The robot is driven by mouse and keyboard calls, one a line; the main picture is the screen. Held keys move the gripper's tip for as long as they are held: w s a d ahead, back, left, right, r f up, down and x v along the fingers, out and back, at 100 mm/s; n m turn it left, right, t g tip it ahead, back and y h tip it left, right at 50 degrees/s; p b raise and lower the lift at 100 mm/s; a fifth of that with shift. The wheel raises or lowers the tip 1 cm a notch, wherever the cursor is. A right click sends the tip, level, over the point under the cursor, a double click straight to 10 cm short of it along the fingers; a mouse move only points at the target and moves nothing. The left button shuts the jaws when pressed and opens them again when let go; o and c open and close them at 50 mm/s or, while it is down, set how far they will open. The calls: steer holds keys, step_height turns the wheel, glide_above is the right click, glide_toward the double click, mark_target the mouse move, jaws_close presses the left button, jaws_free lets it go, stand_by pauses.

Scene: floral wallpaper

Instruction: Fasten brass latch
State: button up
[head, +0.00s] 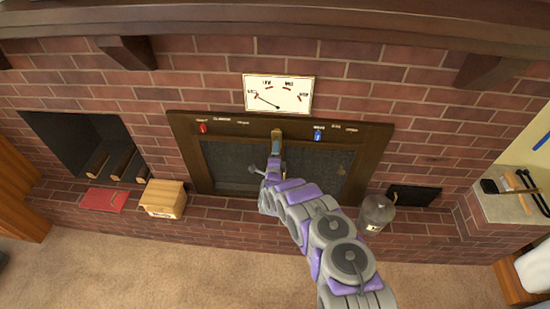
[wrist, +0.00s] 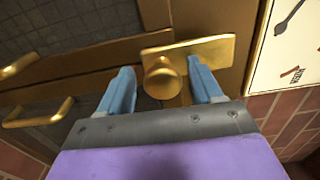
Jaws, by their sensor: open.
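The brass latch (head: 276,134) is at the top middle of the dark wood-framed fireplace doors in the head view. In the wrist view it shows as a brass plate (wrist: 213,48) with a round knob (wrist: 162,82). My gripper (wrist: 160,78) has two blue fingers, open, one on each side of the knob. Whether a finger touches the knob I cannot tell. In the head view my gripper (head: 275,150) is just below the latch and partly covers the doors. Two brass door handles (wrist: 38,113) show at the left in the wrist view.
A white dial gauge (head: 278,94) hangs above the latch. A red knob (head: 203,127) and a blue knob (head: 318,134) flank it on the frame. A wooden box (head: 164,198), a red book (head: 104,200) and a glass jar (head: 376,214) stand on the brick hearth.

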steer(key=s+p, duration=0.3)
steer(key=s, duration=1.4)
steer(key=shift+s+a, duration=0.2)
steer(key=shift+a, duration=0.15)
steer(key=shift+w, duration=0.1)
steer(key=w+d+r+n+g+b, duration=0.2)
steer(key=w+d+r+n+g, duration=0.2)
steer(key=w+d+r, duration=0.35)
steer(key=s+d+r+n+g+b, duration=0.35)
steer(key=s+d+r+g, duration=0.2)
steer(key=r, duration=0.55)
steer(key=s+d+r+n+g+b, duration=0.1)
steer(key=s+d+r+n+g, duration=0.1)
steer(key=s, duration=1.4)
steer(key=s+d+r+n+g+b, duration=0.1)
steer(key=s+r+n+g, duration=0.4)
steer(key=s, duration=1.1)
steer(key=s+d+r+n+g+b, duration=0.1)
steer(key=s+d+r+n+g, duration=0.2)
steer(key=s, duration=1.3)
steer(key=shift+s+d+r+n+y+b, duration=0.15)
steer(key=shift+r+n+y+b, duration=0.3)
steer(key=shift+r, duration=0.45)
